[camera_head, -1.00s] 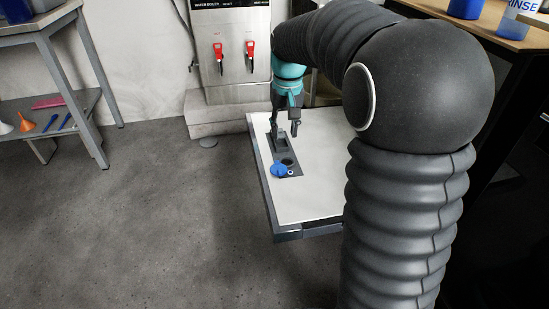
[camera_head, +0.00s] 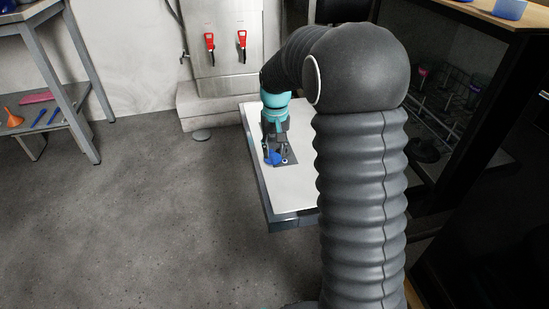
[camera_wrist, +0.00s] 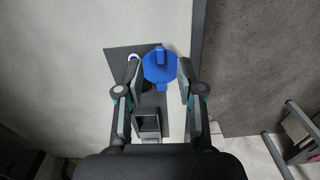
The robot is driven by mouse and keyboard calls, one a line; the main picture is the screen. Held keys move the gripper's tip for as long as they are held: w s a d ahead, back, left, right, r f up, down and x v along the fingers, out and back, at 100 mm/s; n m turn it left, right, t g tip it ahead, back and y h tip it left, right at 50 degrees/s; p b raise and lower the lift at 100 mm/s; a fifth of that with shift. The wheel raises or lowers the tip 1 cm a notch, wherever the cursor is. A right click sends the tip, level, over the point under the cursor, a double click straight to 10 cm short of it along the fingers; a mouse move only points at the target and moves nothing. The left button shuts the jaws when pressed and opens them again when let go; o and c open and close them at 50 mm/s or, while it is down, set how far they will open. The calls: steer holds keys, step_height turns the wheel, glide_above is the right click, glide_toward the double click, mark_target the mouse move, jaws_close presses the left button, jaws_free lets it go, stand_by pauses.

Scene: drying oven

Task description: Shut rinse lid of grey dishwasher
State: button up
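The grey dishwasher's open door (camera_head: 300,190) lies flat, with a pale inner face and a dark dispenser panel (camera_head: 289,160) set in it. The panel also shows in the wrist view (camera_wrist: 119,62). The blue rinse lid (camera_head: 271,158) is at the panel's near end. In the wrist view the lid (camera_wrist: 159,68) is a blue disc with tabs, partly over a dark round opening. My gripper (camera_head: 275,153) is low over the panel. In the wrist view its fingers (camera_wrist: 159,80) are apart, one on each side of the lid, with a gap at the right; contact at the left is unclear.
A steel water boiler (camera_head: 224,60) with two red taps stands behind the door. A metal table (camera_head: 45,110) with an orange funnel is at the left. Dark racks (camera_head: 450,95) show at the right, behind my arm. The floor left of the door is clear.

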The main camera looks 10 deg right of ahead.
mark_target(273, 157)
steer(key=shift+f, duration=1.45)
jaws_close()
